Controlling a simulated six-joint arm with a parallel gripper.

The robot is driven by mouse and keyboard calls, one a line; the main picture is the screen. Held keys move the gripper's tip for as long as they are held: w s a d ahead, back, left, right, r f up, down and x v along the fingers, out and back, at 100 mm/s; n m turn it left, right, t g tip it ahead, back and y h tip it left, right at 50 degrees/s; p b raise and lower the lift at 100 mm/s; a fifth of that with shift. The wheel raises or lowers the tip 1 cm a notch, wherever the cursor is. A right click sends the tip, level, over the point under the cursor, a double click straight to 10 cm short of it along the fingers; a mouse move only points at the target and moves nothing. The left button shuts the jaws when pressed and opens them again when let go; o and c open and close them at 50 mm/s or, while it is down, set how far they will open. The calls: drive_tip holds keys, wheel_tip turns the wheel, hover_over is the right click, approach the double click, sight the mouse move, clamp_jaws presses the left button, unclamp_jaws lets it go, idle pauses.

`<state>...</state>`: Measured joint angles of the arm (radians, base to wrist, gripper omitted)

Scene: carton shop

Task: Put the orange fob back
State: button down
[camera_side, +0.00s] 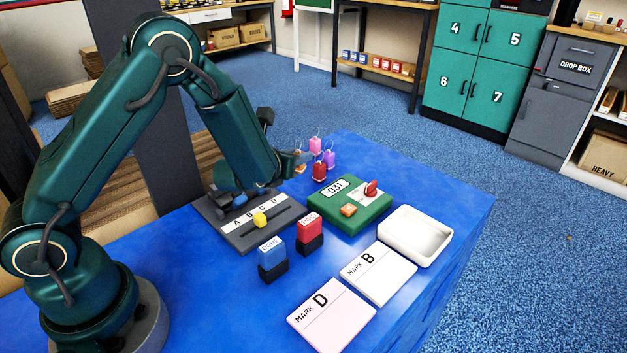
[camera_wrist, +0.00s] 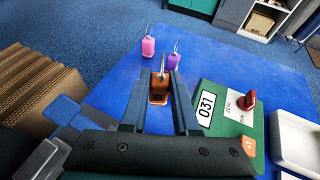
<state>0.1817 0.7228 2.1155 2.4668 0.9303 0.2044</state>
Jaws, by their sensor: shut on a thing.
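The orange fob (camera_wrist: 158,98) is between the two fingers of my gripper (camera_wrist: 160,84) in the wrist view, with its metal loop upward. My gripper is shut on it. In the side view my gripper (camera_side: 296,163) is at the far end of the blue table, and only a little of the orange fob (camera_side: 300,169) shows beside it. I cannot tell whether the fob touches the table. A pink fob (camera_side: 316,144), a purple fob (camera_side: 328,159) and a red fob (camera_side: 319,171) stand close by, to the right of my gripper.
A green box marked 031 (camera_side: 322,203) with a red knob (camera_side: 371,188) and an orange piece (camera_side: 348,210) is near. A grey slider board (camera_side: 250,239), blue and red stamps, a white tray (camera_side: 441,252) and MARK cards B and D fill the front. Bare table lies behind the tray.

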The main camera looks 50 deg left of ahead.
drive_tip(key=shift+f, duration=2.35)
drive_tip(key=shift+f, duration=0.1)
drive_tip(key=c, duration=0.7)
unclamp_jaws()
drive_tip(key=shift+s, duration=0.15)
drive_tip(key=v, duration=1.1)
drive_tip(key=shift+s+d+r, duration=0.2)
drive_tip(key=shift+s+r, duration=0.05)
